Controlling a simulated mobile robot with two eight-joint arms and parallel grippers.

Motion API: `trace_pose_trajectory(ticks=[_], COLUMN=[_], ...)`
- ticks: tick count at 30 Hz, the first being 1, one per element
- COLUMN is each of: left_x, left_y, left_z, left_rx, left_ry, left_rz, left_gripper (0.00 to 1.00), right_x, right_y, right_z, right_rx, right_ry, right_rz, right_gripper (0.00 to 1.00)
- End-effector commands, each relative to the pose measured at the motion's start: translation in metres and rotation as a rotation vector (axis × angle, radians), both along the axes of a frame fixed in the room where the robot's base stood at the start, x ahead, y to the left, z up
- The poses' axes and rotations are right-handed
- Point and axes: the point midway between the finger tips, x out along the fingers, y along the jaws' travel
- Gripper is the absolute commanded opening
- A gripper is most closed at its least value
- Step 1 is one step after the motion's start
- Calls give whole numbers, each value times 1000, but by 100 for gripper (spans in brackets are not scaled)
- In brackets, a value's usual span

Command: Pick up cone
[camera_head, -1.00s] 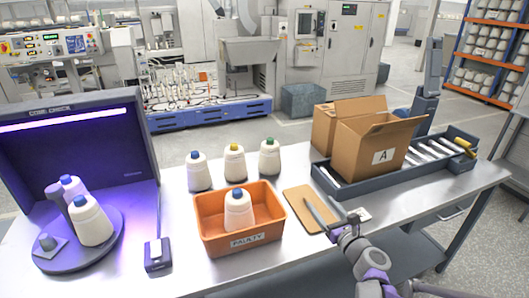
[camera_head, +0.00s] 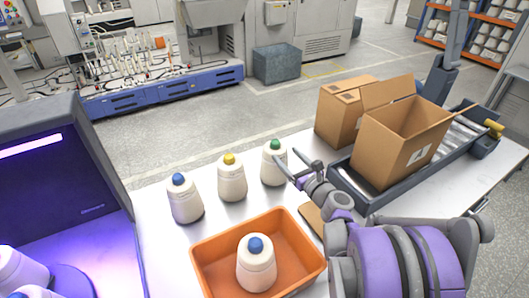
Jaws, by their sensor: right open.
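Three white yarn cones stand upright in a row on the table: one with a blue tip (camera_head: 186,201), one with a yellow tip (camera_head: 232,181) and one with a green tip (camera_head: 274,170). Another blue-tipped cone (camera_head: 257,268) stands in the orange bin (camera_head: 208,266). My right gripper (camera_head: 296,163) is open and empty, at the right side of the green-tipped cone. One finger overlaps that cone's edge in the picture; I cannot tell whether it touches. My left gripper is out of view. More cones (camera_head: 20,272) show partly at the lower left.
The purple-lit inspection booth (camera_head: 95,165) stands at the left. Cardboard boxes (camera_head: 385,150) and a roller tray (camera_head: 342,183) are at the right. My right arm covers the lower right and much of the brown board (camera_head: 311,217).

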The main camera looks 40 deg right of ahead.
Motion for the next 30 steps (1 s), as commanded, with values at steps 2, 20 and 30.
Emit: trace_pose_trajectory(ticks=[2, 20, 30], left_x=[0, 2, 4], left_y=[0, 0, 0], left_z=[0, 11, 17], left_rx=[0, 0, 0], left_ry=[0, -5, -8], left_rz=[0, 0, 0], left_gripper=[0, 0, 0], right_x=[2, 75, 108], right_y=[0, -6, -10], right_z=[0, 0, -1], right_rx=[0, 1, -1], right_ry=[0, -1, 0], right_rz=[0, 2, 0], right_gripper=[77, 77, 77])
